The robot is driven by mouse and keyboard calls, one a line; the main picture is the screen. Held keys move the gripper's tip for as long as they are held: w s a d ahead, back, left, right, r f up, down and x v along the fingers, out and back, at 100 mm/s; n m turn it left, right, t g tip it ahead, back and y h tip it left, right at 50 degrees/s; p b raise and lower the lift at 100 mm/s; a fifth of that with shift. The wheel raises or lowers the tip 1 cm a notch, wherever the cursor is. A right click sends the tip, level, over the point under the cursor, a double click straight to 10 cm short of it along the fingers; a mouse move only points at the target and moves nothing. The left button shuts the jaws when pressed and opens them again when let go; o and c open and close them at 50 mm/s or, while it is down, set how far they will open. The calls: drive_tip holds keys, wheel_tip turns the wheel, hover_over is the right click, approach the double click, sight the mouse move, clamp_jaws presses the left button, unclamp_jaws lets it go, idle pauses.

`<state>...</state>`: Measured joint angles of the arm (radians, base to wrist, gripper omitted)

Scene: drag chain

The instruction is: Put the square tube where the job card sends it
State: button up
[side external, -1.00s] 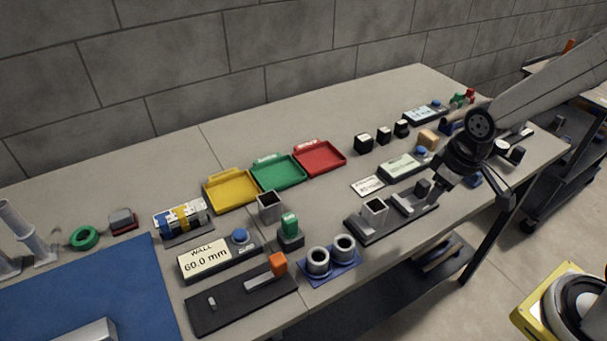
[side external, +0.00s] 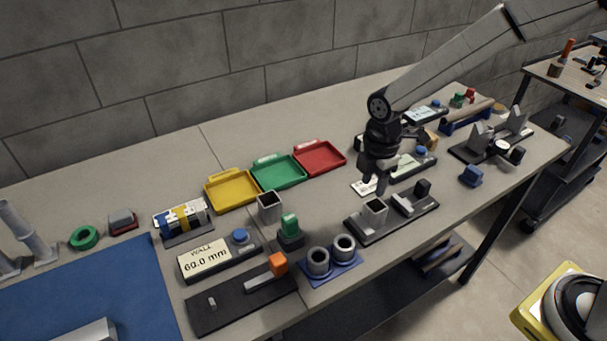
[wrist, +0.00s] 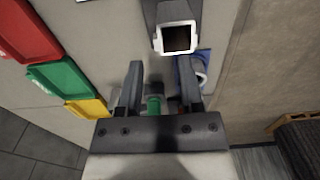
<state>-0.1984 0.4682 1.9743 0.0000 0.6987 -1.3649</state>
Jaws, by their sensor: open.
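One grey square tube (side external: 375,208) stands upright in the left part of a black fixture (side external: 402,222). Its open end also shows at the top of the wrist view (wrist: 178,38). A second square tube (side external: 268,206) stands on the bench near the yellow tray. My gripper (side external: 376,186) points down just behind the fixture's tube, empty. In the wrist view its open fingers (wrist: 160,68) have nothing between their tips; that tube lies ahead of them.
Yellow (side external: 231,191), green (side external: 279,172) and red (side external: 320,157) trays line the back. A gauge (side external: 205,258) reads "WALL 60.0 mm". A blue pad with two rings (side external: 331,262) and a green-topped block (side external: 290,230) stand left of the fixture. Bench front edge is close.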

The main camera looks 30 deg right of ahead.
sight(371, 200)
drive_tip(key=shift+f, duration=1.35)
drive_tip(key=shift+f, duration=0.15)
drive_tip(key=shift+f, duration=2.45)
clamp_jaws()
